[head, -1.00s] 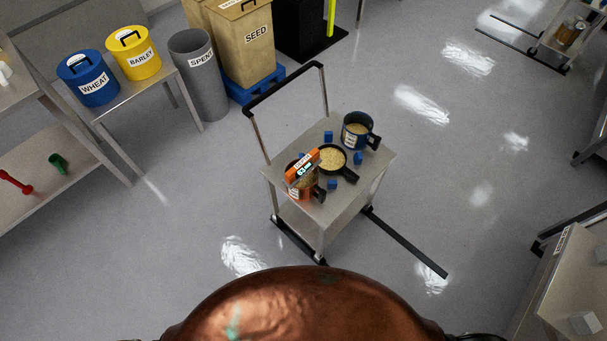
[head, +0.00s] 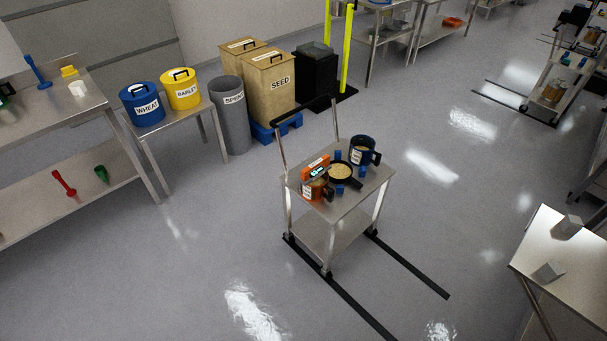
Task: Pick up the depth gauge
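I cannot pick out a depth gauge for certain. On the small steel cart (head: 348,205) stands an orange item with a small lit display (head: 316,167), set at or on top of a jar-like container (head: 313,188); it is too small to tell whether this is the gauge. Beside it are a dark pan of grain (head: 340,172), a dark blue labelled mug (head: 361,151) and several small blue blocks (head: 356,184). Neither of my grippers is in view.
A steel bench (head: 52,107) with tools stands at left. Blue wheat (head: 142,105) and yellow barley (head: 181,90) bins sit on a low table. A grey bin (head: 231,115) and seed bins (head: 270,90) stand behind. A steel table (head: 572,265) is at right.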

